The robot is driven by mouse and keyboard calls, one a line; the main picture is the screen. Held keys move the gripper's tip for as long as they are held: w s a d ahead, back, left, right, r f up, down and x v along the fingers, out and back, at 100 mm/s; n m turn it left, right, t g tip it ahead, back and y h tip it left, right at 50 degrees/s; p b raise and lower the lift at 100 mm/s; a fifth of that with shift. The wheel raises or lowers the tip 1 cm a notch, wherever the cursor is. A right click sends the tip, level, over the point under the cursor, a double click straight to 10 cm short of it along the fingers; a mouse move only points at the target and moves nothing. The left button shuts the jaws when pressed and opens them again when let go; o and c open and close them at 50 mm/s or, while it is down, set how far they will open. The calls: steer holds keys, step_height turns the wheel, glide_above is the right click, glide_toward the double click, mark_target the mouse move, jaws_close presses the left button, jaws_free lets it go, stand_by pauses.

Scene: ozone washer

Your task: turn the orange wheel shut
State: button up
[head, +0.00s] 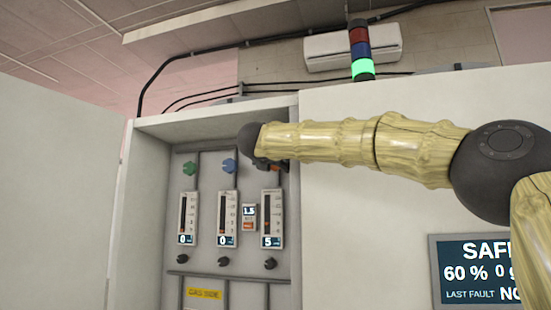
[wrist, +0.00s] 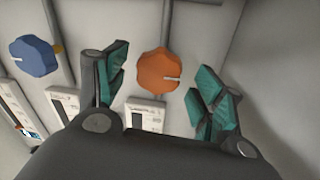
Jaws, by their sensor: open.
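The orange wheel (wrist: 163,75) is a lobed knob with a pale mark at its right side, on the grey panel in the wrist view. My gripper (wrist: 160,88) is open, with one teal-padded finger to the left of the wheel and the other to the right. Neither finger visibly touches it. In the head view a small orange-red part of the wheel (head: 276,169) shows under my arm's end; the rest is hidden, and so are my fingers. The gauge (head: 271,218) below that wheel reads 5.
A blue wheel (wrist: 34,56) is left of my left finger; a green wheel (head: 190,168) is farther left. The other two gauges read 0. The cabinet side wall (wrist: 275,85) stands close on the right. A status screen (head: 477,271) is at the lower right.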

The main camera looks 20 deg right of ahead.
steer(key=shift+p+x, duration=0.35)
steer(key=shift+x, duration=0.65)
steer(key=shift+c, duration=0.3)
